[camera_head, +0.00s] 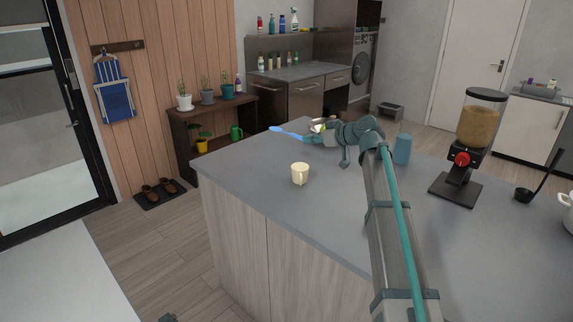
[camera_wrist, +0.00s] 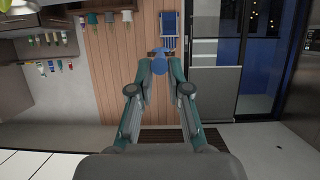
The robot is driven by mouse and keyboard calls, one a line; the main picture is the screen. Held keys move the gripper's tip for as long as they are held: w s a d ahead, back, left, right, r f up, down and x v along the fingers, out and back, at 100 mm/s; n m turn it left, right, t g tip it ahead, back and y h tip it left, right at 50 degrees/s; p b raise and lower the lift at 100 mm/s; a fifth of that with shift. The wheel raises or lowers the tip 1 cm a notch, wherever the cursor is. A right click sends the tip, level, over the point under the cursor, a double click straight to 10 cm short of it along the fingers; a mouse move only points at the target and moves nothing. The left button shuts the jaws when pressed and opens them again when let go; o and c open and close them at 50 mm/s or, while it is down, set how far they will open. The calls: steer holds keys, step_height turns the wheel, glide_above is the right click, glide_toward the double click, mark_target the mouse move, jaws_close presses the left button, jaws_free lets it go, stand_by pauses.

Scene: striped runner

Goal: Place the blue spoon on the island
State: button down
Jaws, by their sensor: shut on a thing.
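The blue spoon (camera_head: 276,129) is in my gripper (camera_head: 306,138), its bowl pointing left in the head view. My gripper is shut on the spoon's handle. The grey-topped island (camera_head: 255,180) lies below, and the spoon shows over its far left part. I cannot tell the exact height of the spoon above the top. In the wrist view the spoon's blue bowl (camera_wrist: 159,64) shows just beyond the fingertips (camera_wrist: 159,82). The part of the handle between the fingers is hidden.
A cream mug (camera_head: 300,173) stands on the island nearer the front. A blue-grey cup (camera_head: 402,149) and a dispenser (camera_head: 470,145) stand to the right, with a black ladle (camera_head: 530,190) beyond. The island's left front area is bare. A plant shelf (camera_head: 215,125) stands behind.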

steer(key=w+a+f+p, duration=0.2)
steer(key=w+f, duration=0.2)
steer(key=w+a+f+p, duration=0.1)
steer(key=w+a+f, duration=0.1)
steer(key=w+f, duration=0.1)
steer(key=w+a+f+p, duration=0.2)
steer(key=w+f, duration=0.2)
steer(key=f, duration=0.1)
steer(key=shift+w+p, duration=0.3)
steer(key=shift+f, duration=0.4)
steer(key=shift+f+b, duration=0.6)
steer(key=shift+b, duration=0.45)
steer(key=c, duration=1.1)
jaws_free()
steer(key=shift+r, duration=0.1)
